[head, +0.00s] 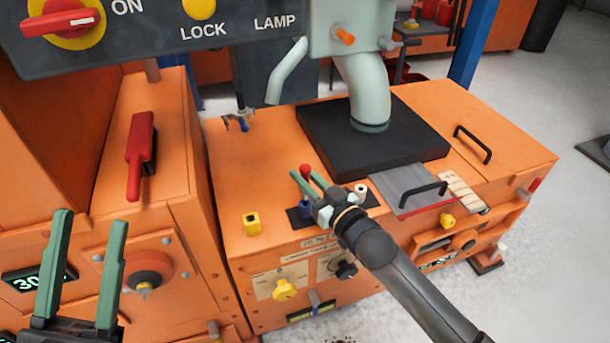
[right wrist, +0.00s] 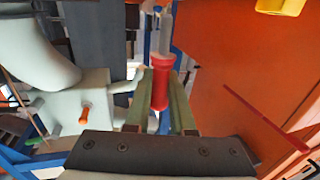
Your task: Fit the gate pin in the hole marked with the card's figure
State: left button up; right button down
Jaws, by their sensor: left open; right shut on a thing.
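My right gripper (head: 302,175) is shut on a red-headed piece (head: 305,168), above the orange cabinet top. In the right wrist view this piece (right wrist: 160,88) is a red cylinder with a pale grey shaft, held between the green fingers; I take it for the gate pin, but cannot be sure. A grey gate plate (head: 395,184) with a black handle lies to the right of the gripper. A pale marked strip (head: 463,190) runs beside it; its marks and any holes are too small to read. I cannot make out the card's figure. My left gripper (head: 90,218) is open and empty at lower left.
A black holder (head: 296,218) with a blue piece (head: 305,210) and a white ring-shaped piece (head: 360,190) sits under my right gripper. A pale green duct (head: 363,90) rises from a black base (head: 415,150) behind.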

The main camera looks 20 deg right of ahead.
aim_at(306, 200)
jog(key=shift+p, duration=0.35)
jog(key=shift+p, duration=0.35)
dwell(0.5)
jog(key=shift+f+b, duration=1.3)
jog(key=shift+f, duration=0.8)
jog(key=shift+f, duration=0.35)
jog(key=c, duration=0.7)
grip_release()
jog(key=shift+s, duration=0.1)
